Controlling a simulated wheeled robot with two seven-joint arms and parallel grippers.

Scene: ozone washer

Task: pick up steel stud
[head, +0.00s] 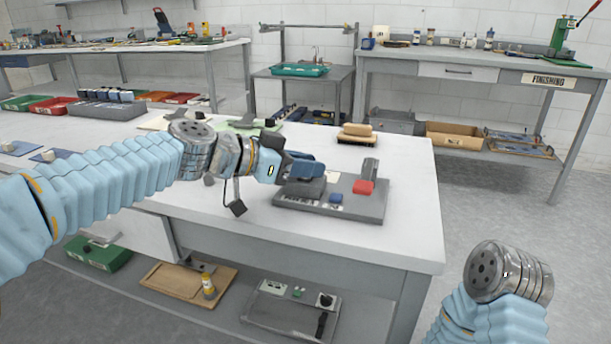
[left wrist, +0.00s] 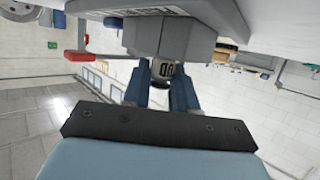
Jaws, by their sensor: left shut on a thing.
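My left gripper (head: 304,172) is over the left part of a grey fixture (head: 375,208) on the near white table. In the left wrist view its blue fingers (left wrist: 163,88) are shut on a small round piece with a pale band and dark marks, the steel stud (left wrist: 163,71). The stud is close against a grey block of the fixture (left wrist: 150,38), and its far end is hidden. In the head view the gripper hides the stud. My right gripper is out of view; only part of my right arm shows at the lower right.
Boards and a green bin (head: 97,253) lie on the lower shelf. The table's right end (head: 415,225) is bare.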

